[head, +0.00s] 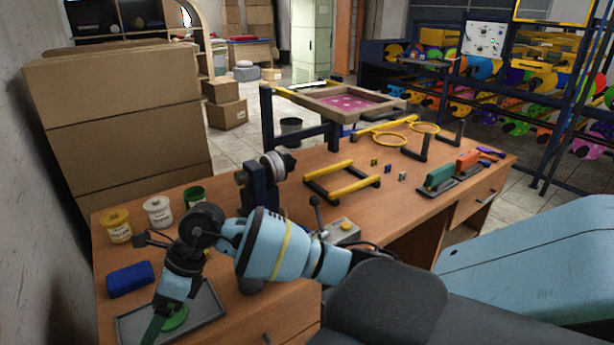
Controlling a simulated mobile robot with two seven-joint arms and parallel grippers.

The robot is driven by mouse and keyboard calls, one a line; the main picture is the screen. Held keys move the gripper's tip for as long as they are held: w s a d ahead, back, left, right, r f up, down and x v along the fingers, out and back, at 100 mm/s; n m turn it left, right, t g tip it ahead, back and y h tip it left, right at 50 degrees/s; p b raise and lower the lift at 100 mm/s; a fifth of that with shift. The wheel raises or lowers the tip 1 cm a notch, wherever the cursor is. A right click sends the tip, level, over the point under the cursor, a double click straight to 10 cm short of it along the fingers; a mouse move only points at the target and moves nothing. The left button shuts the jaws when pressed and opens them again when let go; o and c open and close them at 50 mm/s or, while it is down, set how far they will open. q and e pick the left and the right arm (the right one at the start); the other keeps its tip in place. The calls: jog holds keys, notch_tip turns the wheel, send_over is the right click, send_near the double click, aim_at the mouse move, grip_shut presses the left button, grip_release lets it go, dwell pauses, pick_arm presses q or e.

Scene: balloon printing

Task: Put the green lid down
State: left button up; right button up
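The green lid (177,318) is at the grey tray (209,304) on the front left of the desk, partly hidden by my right gripper (160,316). My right arm reaches in from the right, and its gripper points down over the tray at the lid. A dark green strip shows beside the fingers. The fingertips are too hidden to tell whether they are shut on the lid, and whether the lid touches the tray is unclear. A green jar (194,194) stands behind my wrist, partly covered. My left gripper is out of view.
A yellow jar (116,227) and a white jar (158,213) stand left of the green one. A blue block (130,279) lies behind the tray. A lever box (342,231), a yellow-barred frame (342,183) and staplers (440,176) occupy the desk further right.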

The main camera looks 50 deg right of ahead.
jog(key=s+a+m+t+y, duration=0.5)
jog(key=s+a+m+y, duration=0.35)
jog(key=m+y, duration=0.25)
jog(key=s+d+f+m+t+h, duration=0.3)
jog(key=d+f+m+t+h, duration=0.3)
jog(key=m, duration=0.6)
jog(key=s+d+f+m+t+h, duration=0.2)
jog(key=d+f+m+t+h, duration=0.15)
jog(key=f+m+h, duration=0.65)
jog(key=s+d+f+m+g, duration=0.2)
jog(key=s+f+m, duration=0.3)
jog(key=s, duration=0.3)
jog(key=s+d+f+m+g, duration=0.3)
jog(key=s+f+m+g, duration=0.2)
jog(key=s, duration=0.4)
jog(key=shift+s+d+f+m+h, duration=0.25)
jog(key=shift+f+m, duration=0.25)
jog(key=shift+f, duration=0.3)
